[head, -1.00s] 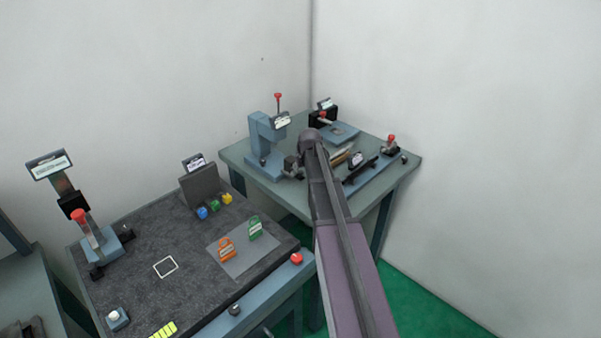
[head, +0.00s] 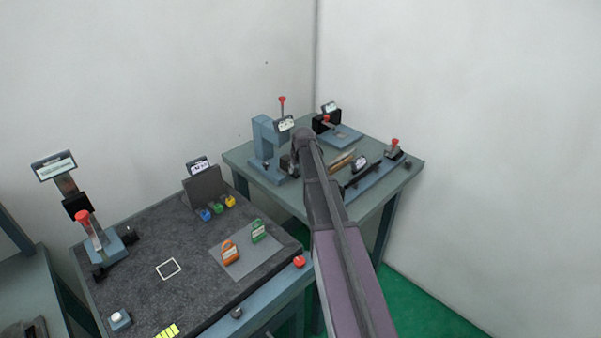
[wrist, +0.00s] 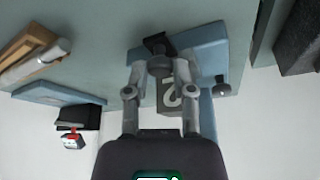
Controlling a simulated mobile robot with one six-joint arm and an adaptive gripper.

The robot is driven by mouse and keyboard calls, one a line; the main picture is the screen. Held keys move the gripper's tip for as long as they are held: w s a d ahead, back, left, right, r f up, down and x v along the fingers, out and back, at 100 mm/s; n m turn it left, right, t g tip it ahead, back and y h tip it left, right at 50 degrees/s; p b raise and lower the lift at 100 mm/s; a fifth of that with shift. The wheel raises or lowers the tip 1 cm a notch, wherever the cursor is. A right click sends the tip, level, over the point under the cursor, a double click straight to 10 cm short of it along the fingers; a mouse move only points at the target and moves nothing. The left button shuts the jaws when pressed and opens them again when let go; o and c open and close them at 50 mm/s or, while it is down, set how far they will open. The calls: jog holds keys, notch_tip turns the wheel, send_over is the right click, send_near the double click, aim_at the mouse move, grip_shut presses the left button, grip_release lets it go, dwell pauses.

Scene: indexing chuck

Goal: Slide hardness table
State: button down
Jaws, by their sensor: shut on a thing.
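The blue C-shaped press stand (head: 263,140), which looks like the hardness tester, stands at the back left of the far table. It has a red-topped lever and a small label. In the wrist view its blue base (wrist: 208,45) lies ahead of me. My gripper (wrist: 160,66) is shut on a dark round knob (wrist: 159,64) in front of a black piece on that base. A grey block with a "2" (wrist: 170,95) shows between the fingers. In the head view my arm hides part of the base front and most of my gripper.
On the far table (head: 240,160), a wooden piece with a light bar (head: 342,160), a black-backed blue fixture (head: 340,133) and a long rail fixture (head: 375,174) stand right of the tester. The near dark bench (head: 140,265) holds orange and green tags.

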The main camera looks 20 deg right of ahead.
jog(key=shift+s, duration=0.1)
jog(key=shift+c, duration=2.3)
grip_release()
jog(key=shift+s, duration=0.15)
